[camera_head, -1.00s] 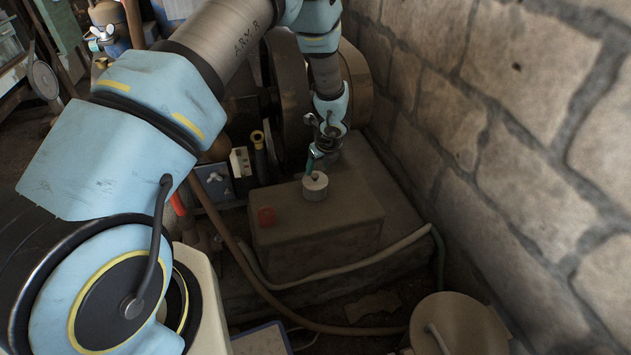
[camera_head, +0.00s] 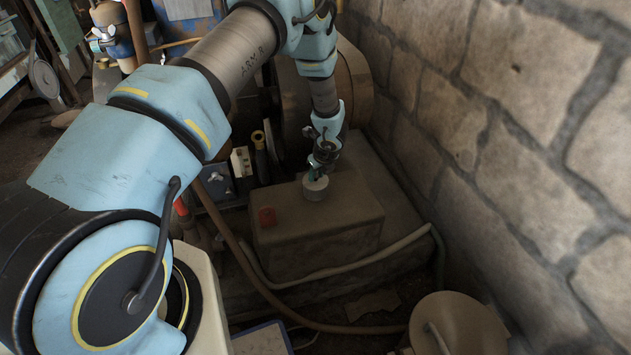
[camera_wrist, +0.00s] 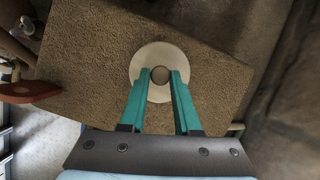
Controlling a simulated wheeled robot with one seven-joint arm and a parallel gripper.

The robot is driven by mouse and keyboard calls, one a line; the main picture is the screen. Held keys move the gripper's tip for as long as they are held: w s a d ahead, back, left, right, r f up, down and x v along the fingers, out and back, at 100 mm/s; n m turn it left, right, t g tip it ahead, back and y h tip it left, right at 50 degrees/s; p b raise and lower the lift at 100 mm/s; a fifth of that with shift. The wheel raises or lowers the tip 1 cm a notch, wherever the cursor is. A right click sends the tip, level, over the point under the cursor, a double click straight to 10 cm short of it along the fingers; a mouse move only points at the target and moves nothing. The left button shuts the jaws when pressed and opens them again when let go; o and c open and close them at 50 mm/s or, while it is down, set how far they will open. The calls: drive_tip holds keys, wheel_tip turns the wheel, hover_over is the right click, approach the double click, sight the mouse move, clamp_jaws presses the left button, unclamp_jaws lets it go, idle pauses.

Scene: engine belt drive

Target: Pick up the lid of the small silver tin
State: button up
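The small silver tin (camera_head: 315,190) stands on top of a dusty box-shaped block. In the wrist view its round pale lid (camera_wrist: 149,56) shows from above, with a round knob (camera_wrist: 160,74) at its middle. My gripper (camera_head: 318,175) is right over the tin. In the wrist view the two teal fingers of my gripper (camera_wrist: 160,78) are parted, one on each side of the knob. A gap shows between the fingers, and I cannot tell whether they touch the knob. The fingers hide the near part of the lid.
A stone wall (camera_head: 520,130) rises close on the right. A hose (camera_head: 330,276) runs in front of the block, and a round canister (camera_head: 458,325) stands at the lower right.

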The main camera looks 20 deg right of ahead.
sight(317, 176)
clamp_jaws()
drive_tip(key=shift+g+y, duration=0.3)
drive_tip(key=shift+g, duration=0.1)
drive_tip(key=shift+w+r+p, duration=0.15)
drive_tip(key=shift+r+p, duration=0.3)
drive_tip(key=shift+r, duration=3.1)
drive_tip(key=shift+f+b, duration=2.4)
drive_tip(key=shift+f, duration=0.75)
